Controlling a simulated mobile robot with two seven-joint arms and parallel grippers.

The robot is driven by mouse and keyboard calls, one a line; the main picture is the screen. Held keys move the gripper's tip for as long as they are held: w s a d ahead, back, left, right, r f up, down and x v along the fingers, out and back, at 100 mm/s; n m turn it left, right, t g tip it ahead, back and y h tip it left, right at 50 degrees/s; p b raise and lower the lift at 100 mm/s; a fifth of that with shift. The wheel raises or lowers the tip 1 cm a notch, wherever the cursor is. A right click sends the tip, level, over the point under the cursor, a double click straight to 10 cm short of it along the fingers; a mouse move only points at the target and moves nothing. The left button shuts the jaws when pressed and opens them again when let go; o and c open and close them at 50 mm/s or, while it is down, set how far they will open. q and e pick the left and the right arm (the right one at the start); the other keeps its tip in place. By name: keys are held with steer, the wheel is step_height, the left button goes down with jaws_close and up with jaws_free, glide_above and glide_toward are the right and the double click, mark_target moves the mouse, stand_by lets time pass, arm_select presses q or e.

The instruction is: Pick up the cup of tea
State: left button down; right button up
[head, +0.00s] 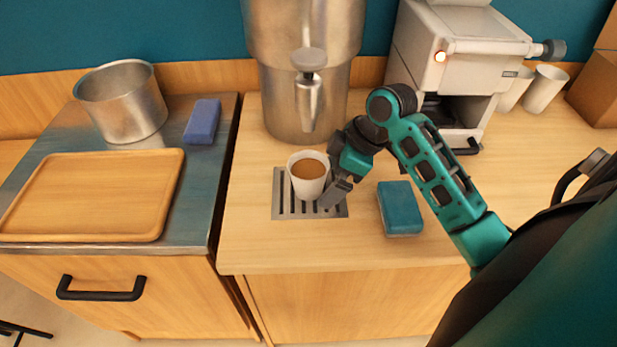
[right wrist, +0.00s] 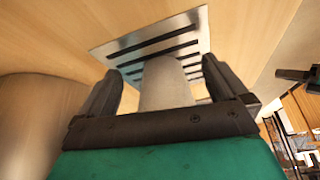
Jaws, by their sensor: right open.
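A white cup of brown tea (head: 307,185) stands upright on the slotted metal drip tray (head: 283,208), in front of the large steel urn. My right gripper (head: 336,192) is at the cup's right side in the head view. In the right wrist view the cup (right wrist: 166,84) shows between the two open fingers of my right gripper (right wrist: 168,92). I cannot tell whether either finger touches the cup. My left gripper does not show.
A teal sponge (head: 400,207) lies right of the tray. A coffee machine (head: 455,60) and white cups (head: 545,88) stand at the back right. A wooden tray (head: 95,195), pot (head: 122,102) and blue sponge (head: 202,121) are left.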

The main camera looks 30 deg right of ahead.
mark_target(306, 176)
steer(key=w+a, duration=0.3)
steer(key=shift+w+a, duration=0.2)
steer(key=shift+a, duration=0.05)
steer(key=shift+w+a+f, duration=0.15)
steer(key=shift+a+f, duration=0.05)
steer(key=shift+a, duration=0.05)
steer(key=shift+w+f, duration=0.1)
steer(key=shift+f, duration=0.25)
steer(key=c, duration=0.9)
steer(key=shift+c, duration=0.4)
steer(key=shift+r, duration=0.1)
